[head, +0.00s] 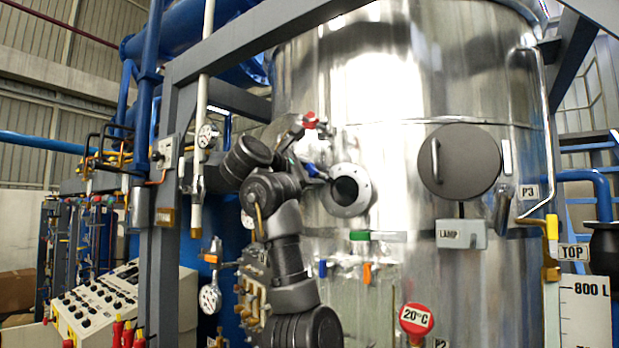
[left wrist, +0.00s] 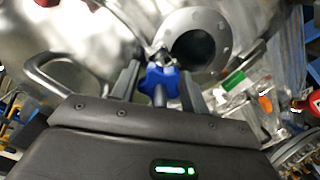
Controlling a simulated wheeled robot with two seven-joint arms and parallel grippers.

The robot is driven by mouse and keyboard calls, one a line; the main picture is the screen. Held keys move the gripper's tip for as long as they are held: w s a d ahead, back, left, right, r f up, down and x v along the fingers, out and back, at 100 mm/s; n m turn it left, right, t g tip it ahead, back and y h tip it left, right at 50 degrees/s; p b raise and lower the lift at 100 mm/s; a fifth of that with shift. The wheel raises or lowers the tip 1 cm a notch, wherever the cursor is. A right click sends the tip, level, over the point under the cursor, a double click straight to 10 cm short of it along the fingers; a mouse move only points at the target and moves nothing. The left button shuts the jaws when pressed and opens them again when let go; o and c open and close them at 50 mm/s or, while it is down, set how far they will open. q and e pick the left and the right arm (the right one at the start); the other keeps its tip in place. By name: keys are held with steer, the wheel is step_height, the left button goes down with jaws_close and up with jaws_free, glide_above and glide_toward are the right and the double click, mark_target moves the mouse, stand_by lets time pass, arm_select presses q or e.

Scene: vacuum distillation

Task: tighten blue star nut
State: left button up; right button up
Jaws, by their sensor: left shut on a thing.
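The blue star nut (left wrist: 160,84) sits beside the round flanged port (left wrist: 222,40) on the steel vessel. In the left wrist view the nut lies between the two fingers of my left gripper (left wrist: 158,90), which is shut on it. In the head view the nut (head: 313,170) is a small blue patch just left of the port (head: 362,188), partly hidden by my left gripper (head: 306,160). My left arm comes up from below to reach it. My right gripper is not in either view.
The large steel vessel (head: 400,70) fills the middle. A grey post (head: 160,280) and a white pipe with a gauge (head: 203,90) stand left of my arm.

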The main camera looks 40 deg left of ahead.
arm_select(q)
steer(key=m+b, duration=0.3)
steer(key=m, duration=0.1)
steer(key=shift+f, duration=0.25)
steer(key=m+b, duration=0.3)
steer(key=m, duration=0.2)
steer(key=shift+m+b, duration=0.3)
steer(key=m+b, duration=0.2)
steer(key=m, duration=0.3)
steer(key=m+b, duration=0.2)
steer(key=m, duration=0.3)
steer(key=shift+m, duration=0.4)
steer(key=m+b, duration=0.2)
steer(key=m, duration=0.4)
steer(key=m+b, duration=0.1)
steer(key=m, duration=0.4)
steer(key=shift+m, duration=0.4)
steer(key=m, duration=0.5)
steer(key=shift+r+m, duration=0.1)
steer(key=shift+m, duration=0.2)
steer(key=m, duration=0.5)
steer(key=shift+m, duration=0.3)
